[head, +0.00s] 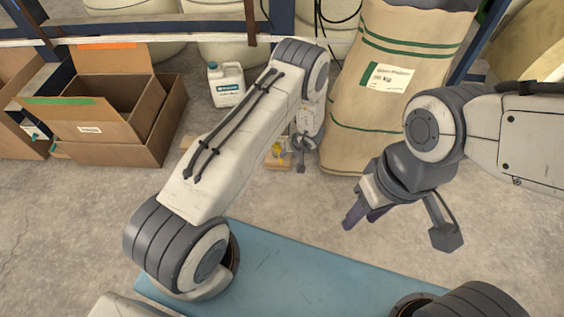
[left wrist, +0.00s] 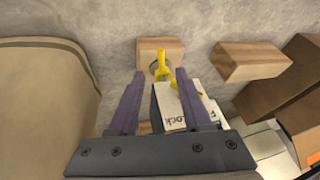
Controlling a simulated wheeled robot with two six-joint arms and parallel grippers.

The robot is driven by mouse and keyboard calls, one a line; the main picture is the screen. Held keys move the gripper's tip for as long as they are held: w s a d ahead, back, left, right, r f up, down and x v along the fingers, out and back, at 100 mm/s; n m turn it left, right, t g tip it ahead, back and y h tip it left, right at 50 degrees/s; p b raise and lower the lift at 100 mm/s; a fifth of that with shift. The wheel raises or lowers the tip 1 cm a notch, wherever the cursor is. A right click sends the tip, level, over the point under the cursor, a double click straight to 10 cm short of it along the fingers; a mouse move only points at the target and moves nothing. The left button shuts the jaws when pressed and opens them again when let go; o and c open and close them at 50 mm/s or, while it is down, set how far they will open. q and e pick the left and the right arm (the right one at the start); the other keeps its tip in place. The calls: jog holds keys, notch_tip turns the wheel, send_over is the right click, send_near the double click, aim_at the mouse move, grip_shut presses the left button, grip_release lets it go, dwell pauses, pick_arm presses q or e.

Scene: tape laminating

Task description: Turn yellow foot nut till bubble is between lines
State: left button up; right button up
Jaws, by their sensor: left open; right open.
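In the left wrist view a yellow foot nut (left wrist: 161,66) with upright prongs stands by a wooden block (left wrist: 158,46). My left gripper (left wrist: 160,76) is open, with its purple fingers on either side of the nut and apart from it. A pale part with lettering (left wrist: 172,112) lies between and beside the fingers, with a second yellow piece (left wrist: 201,86) near it. In the head view yellow (head: 280,157) shows low behind my left arm, which hides most of this spot. No bubble or lines can be made out. My right gripper (head: 364,216) is open and empty above the floor.
A second wooden block (left wrist: 250,60) lies to the right in the left wrist view. A large paper sack (head: 375,105) stands right of the left gripper. A white jug (head: 226,88) and cardboard boxes (head: 110,140) stand to the left.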

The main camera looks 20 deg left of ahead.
aim_at(281, 162)
pick_arm(q)
jog(key=b+x, duration=0.6)
jog(key=x, duration=0.4)
jog(key=shift+a+f, duration=0.1)
jog(key=shift+f, duration=0.05)
grip_shut()
dwell(1.1)
